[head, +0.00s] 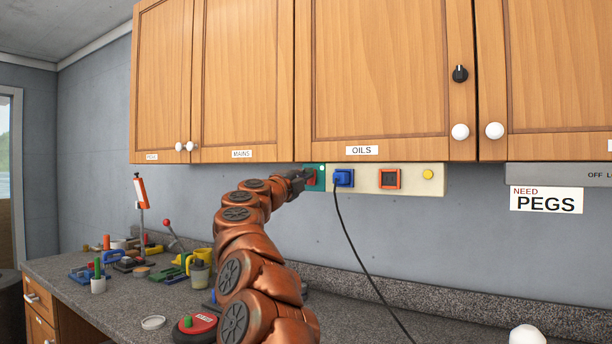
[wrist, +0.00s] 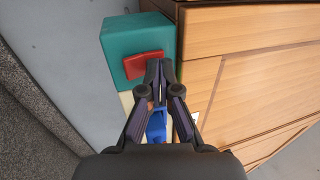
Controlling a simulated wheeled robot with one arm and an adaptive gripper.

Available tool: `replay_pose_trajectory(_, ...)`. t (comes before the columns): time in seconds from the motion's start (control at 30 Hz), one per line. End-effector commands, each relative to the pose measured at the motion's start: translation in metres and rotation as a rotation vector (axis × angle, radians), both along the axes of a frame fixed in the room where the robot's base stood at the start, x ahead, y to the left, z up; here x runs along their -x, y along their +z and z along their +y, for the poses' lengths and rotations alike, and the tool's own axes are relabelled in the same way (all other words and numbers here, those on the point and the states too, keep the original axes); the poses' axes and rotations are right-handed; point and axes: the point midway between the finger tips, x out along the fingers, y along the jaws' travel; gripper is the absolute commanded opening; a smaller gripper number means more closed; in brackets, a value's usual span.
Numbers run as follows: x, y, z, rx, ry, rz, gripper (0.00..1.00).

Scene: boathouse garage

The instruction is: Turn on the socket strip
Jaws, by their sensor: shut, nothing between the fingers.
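The socket strip (head: 411,181) is a cream bar under the wall cabinets. Its left end is a teal block (head: 321,184) with a red rocker switch (head: 312,178). A blue plug (head: 344,178) with a black cable sits in it, beside an orange-framed socket (head: 390,179) and a yellow round piece (head: 428,175). My gripper (head: 303,176) is shut and empty at the teal end. In the wrist view its fingertips (wrist: 160,69) are at the edge of the red switch (wrist: 142,65) on the teal block (wrist: 118,40). I cannot tell whether they touch it.
The wooden cabinets (head: 380,70) are just above the strip, close to my gripper. The plug's black cable (head: 356,252) hangs to the worktop (head: 90,275).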

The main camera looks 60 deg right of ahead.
Motion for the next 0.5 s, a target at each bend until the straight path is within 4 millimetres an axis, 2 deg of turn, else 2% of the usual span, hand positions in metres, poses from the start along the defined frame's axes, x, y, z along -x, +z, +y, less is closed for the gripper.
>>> replay_pose_trajectory(0.5,0.003,0.001,0.072,0.000,0.003,-0.001,0.00)
